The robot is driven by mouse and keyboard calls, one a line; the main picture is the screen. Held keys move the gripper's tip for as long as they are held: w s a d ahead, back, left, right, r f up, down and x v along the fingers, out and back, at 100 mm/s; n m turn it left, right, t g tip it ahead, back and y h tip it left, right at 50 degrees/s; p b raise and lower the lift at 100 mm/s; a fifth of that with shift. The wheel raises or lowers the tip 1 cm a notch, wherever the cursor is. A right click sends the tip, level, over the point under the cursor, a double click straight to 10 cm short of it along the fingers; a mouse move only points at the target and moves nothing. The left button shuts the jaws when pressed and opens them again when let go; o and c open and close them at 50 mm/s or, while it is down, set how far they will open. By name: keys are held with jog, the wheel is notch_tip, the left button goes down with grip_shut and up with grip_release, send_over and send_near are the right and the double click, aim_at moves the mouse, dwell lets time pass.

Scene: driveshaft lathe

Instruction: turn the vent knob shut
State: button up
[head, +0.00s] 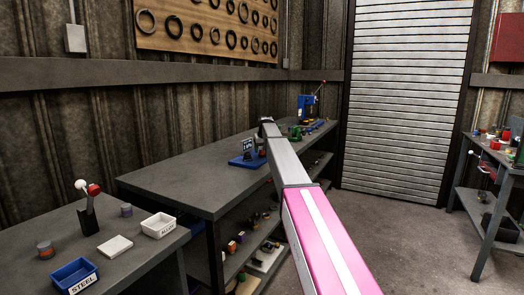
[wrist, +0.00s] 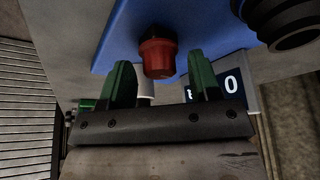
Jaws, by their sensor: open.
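A red ribbed knob (wrist: 158,58), likely the vent knob, stands out from a blue panel or base (wrist: 125,32) in the wrist view. My gripper (wrist: 163,75) is open, with its two green fingers apart. In the picture, one finger is left of the knob and the other right of it. I cannot tell whether either finger touches it. In the head view, a blue base (head: 241,161) with a small dark display (head: 247,148) sits on the long bench beside the end of my arm. The knob and my fingers do not show clearly there.
In the wrist view, a dark round fitting (wrist: 288,22) and a display reading 0 (wrist: 233,86) are close on the right. The long grey bench (head: 190,178) has a clear top left of the blue base. A blue press (head: 306,108) stands farther back.

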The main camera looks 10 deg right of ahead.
jog(key=c, duration=0.9)
jog(key=shift+c, duration=0.2)
jog(key=shift+m, duration=0.3)
jog(key=m+h, duration=0.1)
jog(key=m, duration=0.2)
jog(key=shift+a, duration=0.15)
jog(key=m+h, duration=0.1)
jog(key=m, duration=0.2)
jog(key=m+h, duration=0.1)
jog(key=m, duration=0.1)
jog(key=shift+w+m+g, duration=0.1)
jog(key=shift+m+g, duration=0.3)
jog(key=m, duration=0.2)
jog(key=m+g+h, duration=0.1)
jog(key=m, duration=0.1)
jog(key=shift+m+h, duration=0.3)
jog(key=shift+m+g, duration=0.9)
jog(key=shift+m, duration=1)
